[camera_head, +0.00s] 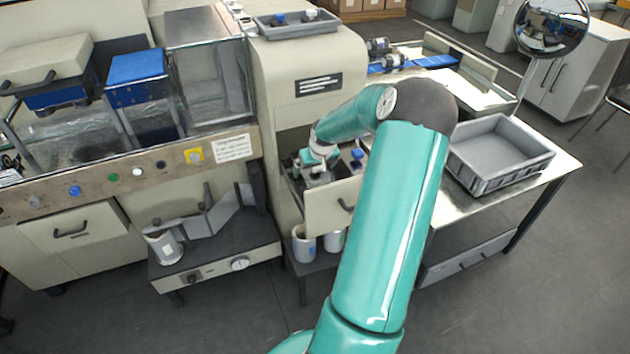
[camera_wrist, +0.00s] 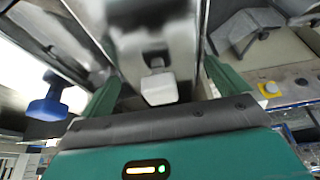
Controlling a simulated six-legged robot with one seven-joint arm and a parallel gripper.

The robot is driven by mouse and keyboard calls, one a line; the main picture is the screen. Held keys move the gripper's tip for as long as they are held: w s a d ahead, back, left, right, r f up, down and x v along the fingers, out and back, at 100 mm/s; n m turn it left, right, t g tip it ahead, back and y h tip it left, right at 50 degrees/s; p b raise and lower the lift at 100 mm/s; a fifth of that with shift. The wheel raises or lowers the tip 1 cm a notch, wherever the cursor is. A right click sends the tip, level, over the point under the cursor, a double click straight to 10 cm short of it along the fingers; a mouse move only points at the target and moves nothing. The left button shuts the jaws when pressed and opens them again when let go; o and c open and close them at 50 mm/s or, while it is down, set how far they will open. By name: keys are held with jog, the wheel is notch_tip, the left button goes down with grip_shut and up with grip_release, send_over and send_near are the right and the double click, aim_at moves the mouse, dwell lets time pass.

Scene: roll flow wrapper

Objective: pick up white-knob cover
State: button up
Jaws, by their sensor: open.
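The white-knob cover shows in the wrist view as a pale, squarish white knob (camera_wrist: 159,89) on a dark, shiny metal body (camera_wrist: 150,40). My gripper (camera_wrist: 163,78) is open, with one green finger on each side of the knob. I cannot tell whether either finger touches it. In the head view my gripper (camera_head: 317,174) is down in an open beige drawer (camera_head: 328,208) below the machine's label. The arm and gripper largely hide the cover there. A blue-knob part (camera_head: 357,157) sits in the same drawer, to the right; its blue knob (camera_wrist: 46,100) is at left in the wrist view.
A grey tray (camera_head: 297,31) on the machine top holds a blue-topped and a white-topped item. An empty grey bin (camera_head: 501,148) stands on the right table. The drawer walls are close around my gripper.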

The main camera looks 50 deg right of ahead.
jog(key=c, duration=1.8)
jog(key=shift+c, duration=0.2)
jog(key=shift+r, duration=0.1)
